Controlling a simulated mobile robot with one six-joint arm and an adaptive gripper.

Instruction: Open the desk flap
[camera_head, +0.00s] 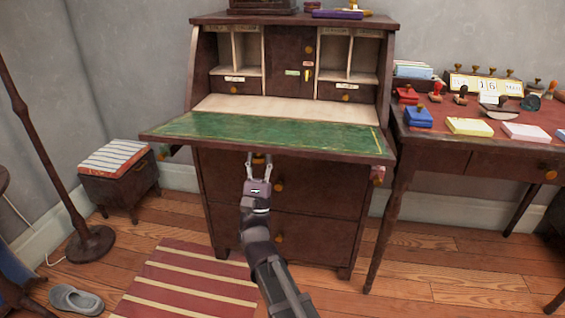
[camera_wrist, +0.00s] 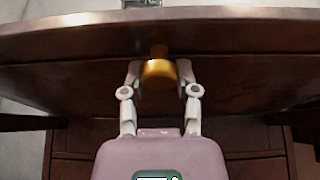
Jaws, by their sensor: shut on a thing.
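The dark wooden desk flap (camera_head: 300,134) lies lowered and about level in the head view, with its green writing surface facing up. In the wrist view the flap's front edge (camera_wrist: 70,33) crosses the top, and its dark underside is above my gripper. My gripper (camera_head: 259,158) reaches up from below to the front edge. In the wrist view its two fingers stand on either side of a round brass knob (camera_wrist: 158,71) on the flap's underside and are shut on it. The head view hides most of the knob.
Pull-out supports with knobs stick out below the flap at left (camera_head: 163,152) and right (camera_head: 377,175). Drawers (camera_head: 310,200) are below. A side table (camera_head: 480,150) with stamps stands close at right. A striped stool (camera_head: 118,180) and floor lamp (camera_head: 90,245) are at left.

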